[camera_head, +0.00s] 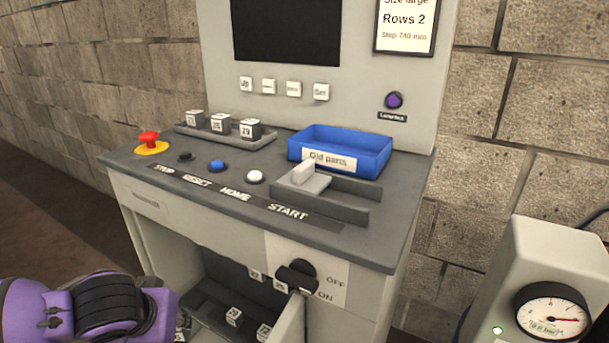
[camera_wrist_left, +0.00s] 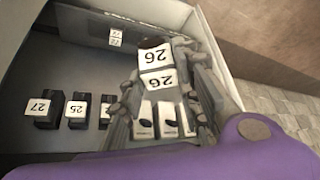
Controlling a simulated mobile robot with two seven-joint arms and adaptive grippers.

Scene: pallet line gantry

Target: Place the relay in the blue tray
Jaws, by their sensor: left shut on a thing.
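A relay labelled 26 (camera_wrist_left: 157,56) sits between the fingers of my left gripper (camera_wrist_left: 158,78) in the left wrist view, and the gripper is shut on it. The relay is inside or just over the cabinet below the console. In the head view my left arm comes in at the lower left, and its gripper is hidden. The blue tray (camera_head: 318,142), labelled "Old parts", stands on the console top at the back right and looks empty in the part I see. My right gripper is not in view.
Relays labelled 27 (camera_wrist_left: 45,110) and 25 (camera_wrist_left: 77,109) stand in the cabinet. Three relays stand on a rail (camera_head: 232,138) on the console. A red stop button (camera_head: 149,139), a grey lever (camera_head: 304,174) and a black rotary switch (camera_head: 297,276) stick out. A gauge box (camera_head: 540,265) stands right.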

